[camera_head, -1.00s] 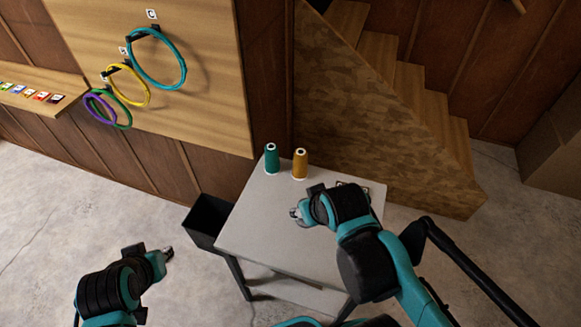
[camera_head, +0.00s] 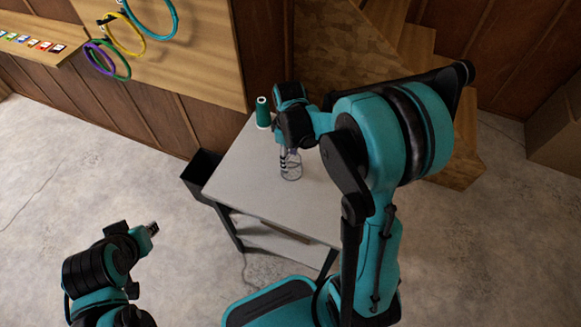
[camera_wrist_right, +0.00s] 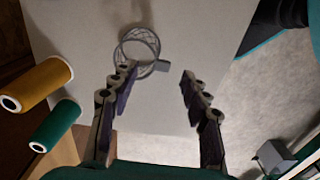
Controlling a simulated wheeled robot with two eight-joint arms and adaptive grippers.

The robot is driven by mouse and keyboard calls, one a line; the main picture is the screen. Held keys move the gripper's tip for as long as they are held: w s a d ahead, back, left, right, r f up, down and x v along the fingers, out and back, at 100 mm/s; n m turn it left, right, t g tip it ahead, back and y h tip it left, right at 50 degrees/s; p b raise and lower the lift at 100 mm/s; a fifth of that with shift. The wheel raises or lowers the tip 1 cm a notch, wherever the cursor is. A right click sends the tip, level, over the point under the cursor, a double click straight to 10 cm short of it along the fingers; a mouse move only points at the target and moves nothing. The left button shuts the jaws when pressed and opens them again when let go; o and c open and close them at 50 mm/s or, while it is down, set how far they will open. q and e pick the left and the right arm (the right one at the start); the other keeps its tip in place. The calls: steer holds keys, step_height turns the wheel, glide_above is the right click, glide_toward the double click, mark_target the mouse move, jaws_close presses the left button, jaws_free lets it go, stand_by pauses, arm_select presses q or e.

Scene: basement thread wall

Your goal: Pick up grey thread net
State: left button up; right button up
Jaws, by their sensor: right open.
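The grey thread net (camera_wrist_right: 140,38), a round ring with fine threads across it, lies on the light grey table top (camera_wrist_right: 85,40). In the head view the net (camera_head: 292,172) shows just below my right gripper (camera_head: 286,160). My left gripper (camera_head: 152,228) is low at the left, away from the table.
A teal thread spool (camera_head: 263,112) stands at the table's back left; it also shows in the wrist view (camera_wrist_right: 55,124) beside a mustard spool (camera_wrist_right: 36,83). A black bin (camera_head: 200,175) is left of the table. Coloured rings hang on the wall board (camera_head: 190,60). Stairs rise behind.

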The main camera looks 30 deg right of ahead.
steer(key=f+b, duration=0.1)
steer(key=f, duration=0.1)
steer(key=f+b, duration=0.1)
steer(key=f, duration=0.2)
steer(key=a+f+b, duration=0.1)
steer(key=f, duration=0.1)
steer(key=shift+w+f, duration=0.25)
steer(key=shift+f, duration=0.05)
steer(key=shift+r, duration=0.1)
steer(key=shift+c, duration=0.4)
steer(key=c, duration=0.9)
steer(key=shift+o, duration=0.2)
steer(key=shift+r, duration=0.1)
